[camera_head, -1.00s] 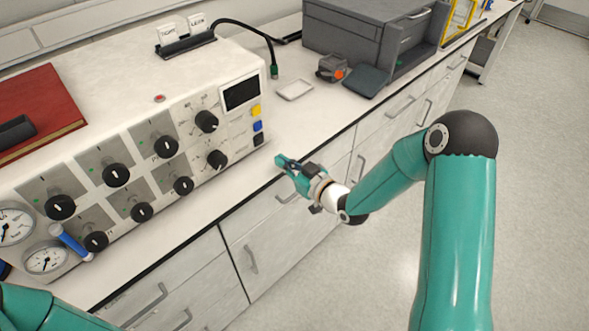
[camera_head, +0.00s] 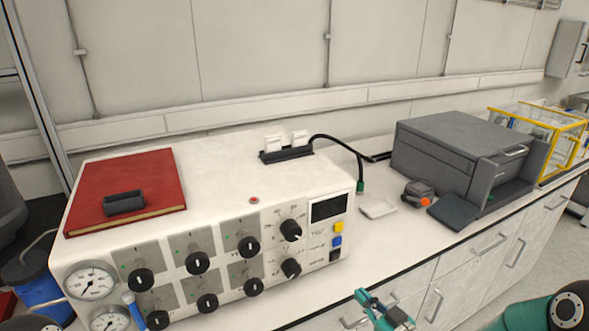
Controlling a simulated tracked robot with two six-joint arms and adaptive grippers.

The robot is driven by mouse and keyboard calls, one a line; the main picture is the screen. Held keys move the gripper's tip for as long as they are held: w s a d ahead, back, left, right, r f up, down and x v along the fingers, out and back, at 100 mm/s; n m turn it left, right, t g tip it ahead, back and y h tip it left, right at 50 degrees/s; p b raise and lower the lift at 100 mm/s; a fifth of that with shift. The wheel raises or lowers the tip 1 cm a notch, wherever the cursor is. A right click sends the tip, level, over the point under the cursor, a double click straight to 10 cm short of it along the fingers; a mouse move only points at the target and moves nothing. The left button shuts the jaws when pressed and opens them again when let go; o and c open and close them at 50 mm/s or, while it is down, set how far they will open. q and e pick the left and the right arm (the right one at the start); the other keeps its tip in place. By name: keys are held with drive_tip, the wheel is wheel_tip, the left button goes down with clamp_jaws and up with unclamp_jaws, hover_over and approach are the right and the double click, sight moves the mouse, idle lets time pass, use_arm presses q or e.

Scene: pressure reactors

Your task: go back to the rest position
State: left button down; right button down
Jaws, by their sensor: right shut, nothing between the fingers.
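My right gripper (camera_head: 372,300) is at the bottom of the head view, in front of the bench's drawers. Its fingers are shut with nothing between them, and it is clear of the bench front and the reactor panel. Part of my right arm (camera_head: 550,308) shows at the bottom right corner; the links between are cut off by the frame. My left gripper is not in view.
The white reactor unit (camera_head: 221,215) with knobs and gauges stands on the bench, a red book (camera_head: 150,176) on top. A grey box device (camera_head: 440,150), a small white dish (camera_head: 378,208) and a yellow-framed case (camera_head: 545,125) stand to the right. Bare bench (camera_head: 385,245) lies between.

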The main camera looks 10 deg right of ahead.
drive_tip(key=shift+g+y, duration=0.4)
drive_tip(key=shift+g, duration=0.4)
drive_tip(key=a+f, duration=0.1)
drive_tip(key=s+a+f, duration=0.1)
drive_tip(key=a+f, duration=0.2)
drive_tip(key=a, duration=0.1)
drive_tip(key=shift+s+a+f, duration=0.1)
drive_tip(key=shift+s+f, duration=0.15)
drive_tip(key=shift+f, duration=0.1)
drive_tip(key=s+a+f+m+g+h, duration=0.1)
drive_tip(key=s+a+f+g, duration=0.15)
drive_tip(key=f, duration=0.25)
drive_tip(key=s+a+f+m+g, duration=0.1)
drive_tip(key=s+f+g, duration=0.15)
drive_tip(key=f, duration=0.25)
drive_tip(key=s+f+m+g+h, duration=0.1)
drive_tip(key=s+f+g, duration=0.3)
drive_tip(key=s, duration=0.5)
drive_tip(key=s+f+m+g, duration=0.3)
drive_tip(key=s+f+g, duration=0.1)
drive_tip(key=s, duration=0.5)
drive_tip(key=shift+s+a+f+h, duration=0.15)
drive_tip(key=shift+a+f+h, duration=0.2)
drive_tip(key=shift+f, duration=0.45)
